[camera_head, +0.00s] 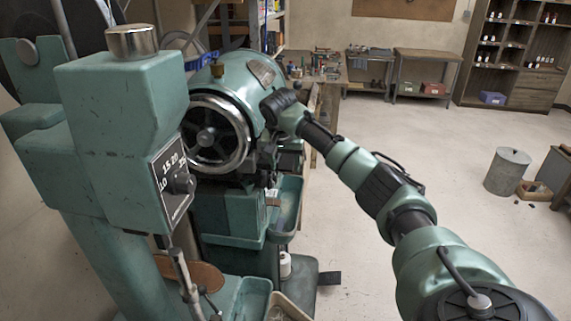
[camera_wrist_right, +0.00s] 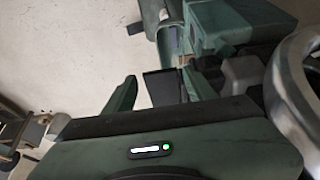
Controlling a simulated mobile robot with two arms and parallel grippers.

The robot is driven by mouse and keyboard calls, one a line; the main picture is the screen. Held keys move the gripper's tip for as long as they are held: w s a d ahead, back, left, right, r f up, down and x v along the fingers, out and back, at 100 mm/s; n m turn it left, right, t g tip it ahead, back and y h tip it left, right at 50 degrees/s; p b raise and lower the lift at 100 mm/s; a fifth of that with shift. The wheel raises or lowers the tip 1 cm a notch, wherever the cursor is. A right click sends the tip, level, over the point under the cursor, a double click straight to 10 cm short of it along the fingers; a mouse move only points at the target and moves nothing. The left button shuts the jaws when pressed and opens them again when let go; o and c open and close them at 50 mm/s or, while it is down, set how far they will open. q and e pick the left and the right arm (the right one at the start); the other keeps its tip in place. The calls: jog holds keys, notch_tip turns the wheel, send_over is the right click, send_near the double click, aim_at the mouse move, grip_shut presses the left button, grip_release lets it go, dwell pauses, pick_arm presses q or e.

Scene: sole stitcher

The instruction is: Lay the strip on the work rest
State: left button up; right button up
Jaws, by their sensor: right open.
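My right gripper (camera_wrist_right: 160,76) is open in the right wrist view, one finger on each side of a dark flat piece (camera_wrist_right: 161,88). I cannot tell whether this piece is the strip or part of the work rest, or whether the fingers touch it. In the head view my right arm reaches to the green stitcher (camera_head: 245,80), beside its handwheel (camera_head: 218,135); the fingertips are hidden there. I cannot make out the strip or the work rest for sure in the head view. My left gripper is not in view.
A green machine column with a dial (camera_head: 172,185) stands close at the left. A brown pad (camera_head: 192,272) lies low beside it. A green tray (camera_head: 287,208) hangs under the stitcher.

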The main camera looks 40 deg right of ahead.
jog(key=shift+a+f, duration=0.1)
jog(key=shift+a, duration=0.05)
dwell(0.4)
jog(key=shift+s+a, duration=1.25)
jog(key=shift+a, duration=0.2)
jog(key=shift+o, duration=0.2)
jog(key=o, duration=0.5)
jog(key=shift+a+r, duration=0.1)
jog(key=shift+r, duration=0.2)
jog(key=b+v, duration=0.3)
jog(key=v, duration=0.4)
